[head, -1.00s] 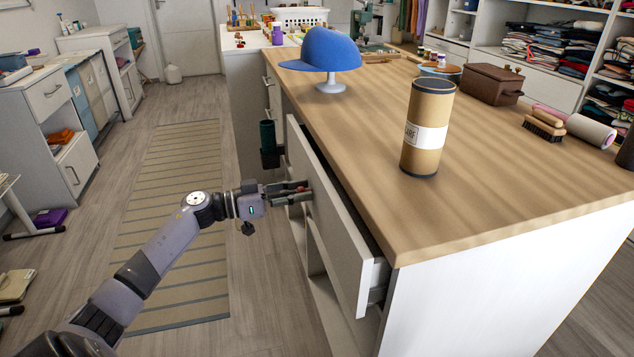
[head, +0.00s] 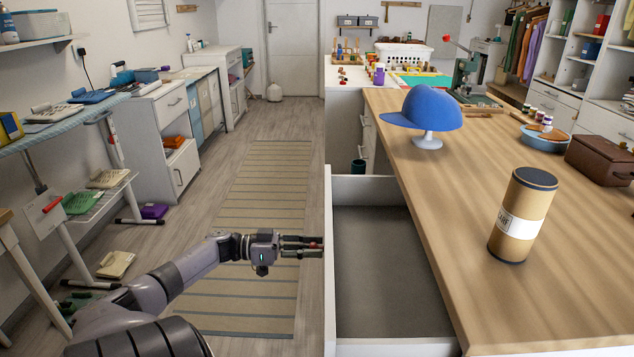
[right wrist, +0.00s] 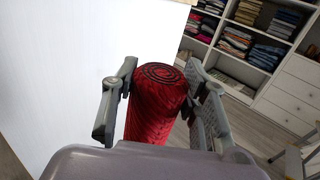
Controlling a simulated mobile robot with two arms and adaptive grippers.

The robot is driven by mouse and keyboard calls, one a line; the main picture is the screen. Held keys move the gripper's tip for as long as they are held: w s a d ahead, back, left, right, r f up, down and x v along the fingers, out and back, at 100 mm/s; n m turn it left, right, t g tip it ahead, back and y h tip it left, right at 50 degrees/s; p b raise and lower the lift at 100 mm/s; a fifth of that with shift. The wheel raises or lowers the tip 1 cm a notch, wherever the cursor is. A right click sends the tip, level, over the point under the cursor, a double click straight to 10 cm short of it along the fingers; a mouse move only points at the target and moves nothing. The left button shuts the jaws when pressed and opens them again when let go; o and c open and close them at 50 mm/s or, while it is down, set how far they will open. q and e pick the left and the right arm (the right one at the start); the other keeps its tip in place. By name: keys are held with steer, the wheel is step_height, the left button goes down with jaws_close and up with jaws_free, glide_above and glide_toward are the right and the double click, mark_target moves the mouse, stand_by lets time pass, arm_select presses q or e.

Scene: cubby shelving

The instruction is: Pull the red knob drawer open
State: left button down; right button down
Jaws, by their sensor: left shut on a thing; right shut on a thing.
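The drawer (head: 372,262) under the wooden countertop is pulled well out to the left, and its grey inside looks empty. Its white front panel (head: 329,270) stands edge-on to the head view. My left gripper (head: 312,246) is at the outer side of that panel, shut on the red knob (head: 313,245), of which only a little red shows between the fingers. In the right wrist view, my right gripper (right wrist: 164,95) is shut around a red patterned roll (right wrist: 157,112) with a dark spiral end. My right gripper is outside the head view.
On the countertop (head: 455,220) stand a cardboard tube (head: 524,215), a blue cap on a stand (head: 428,112), a blue bowl (head: 544,138) and a brown box (head: 600,160). A striped rug (head: 262,200) covers the clear aisle floor on the left.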

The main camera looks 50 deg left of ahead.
arm_select(q)
steer(key=shift+a+r, duration=0.1)
steer(key=c, duration=1.6)
jaws_free()
steer(key=o, duration=0.3)
steer(key=shift+r, duration=0.15)
